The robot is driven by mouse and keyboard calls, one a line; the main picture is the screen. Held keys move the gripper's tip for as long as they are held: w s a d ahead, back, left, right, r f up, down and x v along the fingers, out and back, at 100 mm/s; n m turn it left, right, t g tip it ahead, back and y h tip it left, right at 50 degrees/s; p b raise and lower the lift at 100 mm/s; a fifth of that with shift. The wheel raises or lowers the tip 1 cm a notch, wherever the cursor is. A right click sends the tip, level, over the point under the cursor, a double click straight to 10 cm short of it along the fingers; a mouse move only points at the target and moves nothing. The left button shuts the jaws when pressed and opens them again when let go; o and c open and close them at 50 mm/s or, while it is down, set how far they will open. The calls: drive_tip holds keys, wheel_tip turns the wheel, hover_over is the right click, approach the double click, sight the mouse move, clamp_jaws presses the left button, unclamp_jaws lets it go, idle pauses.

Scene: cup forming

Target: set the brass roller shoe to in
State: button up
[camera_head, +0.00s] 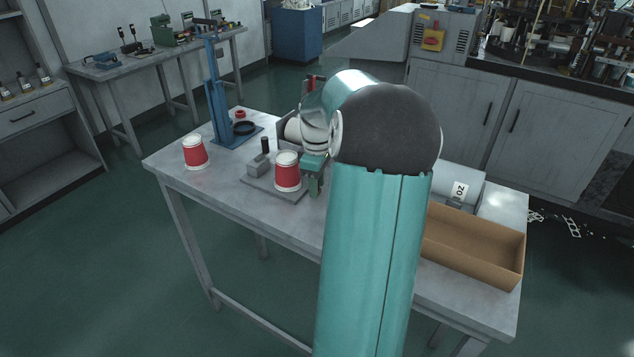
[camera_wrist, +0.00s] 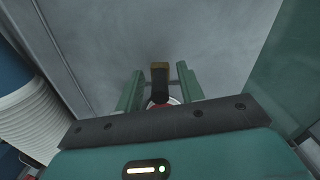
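A small brass-coloured block (camera_wrist: 160,66), which looks like the roller shoe, shows in the wrist view at the end of a dark stem. It lies between the two green fingers of my gripper (camera_wrist: 160,78), with a visible gap on each side, so the gripper looks open. In the head view my gripper (camera_head: 314,176) is just right of a red-and-white cup (camera_head: 287,172) on a grey base plate (camera_head: 262,187). The shoe is hidden there behind the cup and my arm, and its setting cannot be told.
Left of the plate stand a blue press stand (camera_head: 217,108) and another red cup (camera_head: 194,153). A small grey block with a black knob (camera_head: 259,163) sits on the plate. An open cardboard box (camera_head: 474,247) and a pale cylinder (camera_head: 458,180) are at the right. The front left tabletop is clear.

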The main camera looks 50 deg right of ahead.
clamp_jaws()
drive_tip(key=shift+w+a, duration=0.15)
drive_tip(key=shift+w, duration=1.35)
unclamp_jaws()
drive_tip(key=shift+w, duration=0.1)
wheel_tip(320, 180, up, 14)
drive_tip(key=shift+s, duration=0.2)
